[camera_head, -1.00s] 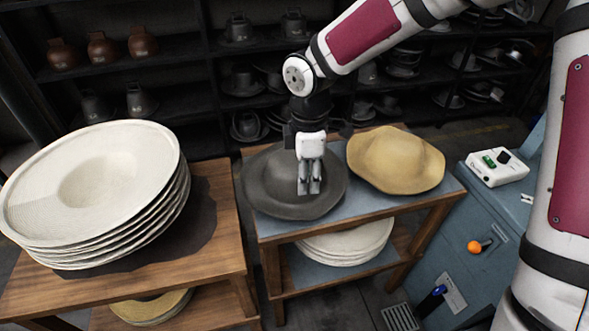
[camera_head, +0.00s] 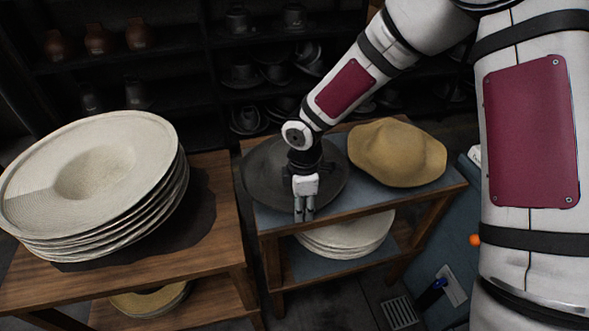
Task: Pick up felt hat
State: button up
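A dark grey felt hat (camera_head: 262,178) lies on the blue-topped wooden stand (camera_head: 378,204) in the middle of the view. A tan felt hat (camera_head: 397,152) lies beside it on the right. My gripper (camera_head: 304,219) points down at the front edge of the grey hat's brim, and my wrist hides part of the crown. The two fingers are close together with a thin gap. I cannot tell whether the brim is between them or whether they touch it.
A stack of large white hats (camera_head: 95,180) stands on a wooden table (camera_head: 215,190) at the left. More pale hats (camera_head: 345,240) lie on the stand's lower shelf. Dark shelves (camera_head: 215,100) line the back. A blue cabinet (camera_head: 440,255) is at the right, partly hidden by my arm.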

jog(key=shift+f, duration=0.65)
grip_shut()
jog(key=shift+r, duration=0.1)
